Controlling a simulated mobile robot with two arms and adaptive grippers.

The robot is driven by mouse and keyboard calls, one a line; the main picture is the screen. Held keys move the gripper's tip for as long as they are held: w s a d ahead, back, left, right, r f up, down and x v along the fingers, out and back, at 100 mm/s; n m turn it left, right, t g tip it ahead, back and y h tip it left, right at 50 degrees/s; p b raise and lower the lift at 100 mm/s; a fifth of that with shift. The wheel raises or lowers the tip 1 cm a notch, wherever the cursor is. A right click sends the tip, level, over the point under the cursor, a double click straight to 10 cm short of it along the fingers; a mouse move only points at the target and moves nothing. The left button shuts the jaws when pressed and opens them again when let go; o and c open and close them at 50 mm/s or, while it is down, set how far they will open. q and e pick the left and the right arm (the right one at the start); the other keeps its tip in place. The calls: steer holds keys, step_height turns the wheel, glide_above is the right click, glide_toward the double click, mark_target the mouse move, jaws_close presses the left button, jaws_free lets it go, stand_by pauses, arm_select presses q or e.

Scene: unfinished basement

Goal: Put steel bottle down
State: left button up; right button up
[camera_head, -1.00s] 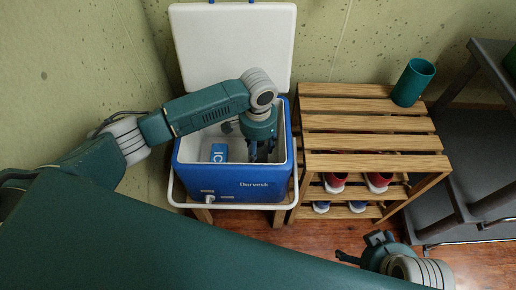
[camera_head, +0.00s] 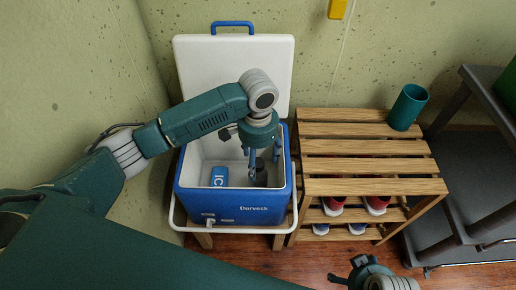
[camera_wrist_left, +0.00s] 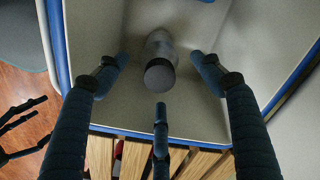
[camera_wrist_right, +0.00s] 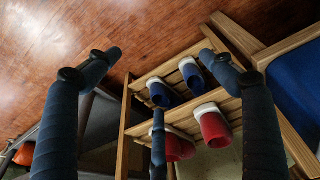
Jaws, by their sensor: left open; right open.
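The steel bottle (camera_wrist_left: 159,62) stands inside the blue cooler (camera_head: 235,215), and its dark round cap faces the left wrist camera. In the head view the bottle (camera_head: 261,174) is a grey shape in the right part of the cooler, partly hidden by my arm. My left gripper (camera_head: 264,160) is above the cooler's opening. In the left wrist view its fingers (camera_wrist_left: 160,65) are spread around the bottle, apart from it. My right gripper (camera_head: 352,272) is open and empty, low at the bottom of the head view, facing the shoe rack.
A blue ice pack (camera_head: 219,176) lies in the cooler's left part. The white lid (camera_head: 235,70) stands open behind. A slatted wooden rack (camera_head: 365,147) on the right holds a teal cup (camera_head: 407,107) on top and shoes (camera_head: 376,205) below. A dark grey cart (camera_head: 460,180) stands farther right.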

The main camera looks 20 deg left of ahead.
arm_select(q)
step_height(320, 180, up, 4)
steer(key=shift+r+p, duration=0.15)
steer(key=shift+p, duration=0.25)
arm_select(e)
step_height(320, 180, down, 4)
steer(key=shift+s+f, duration=0.1)
steer(key=shift+s, duration=0.05)
steer(key=shift+s, duration=0.1)
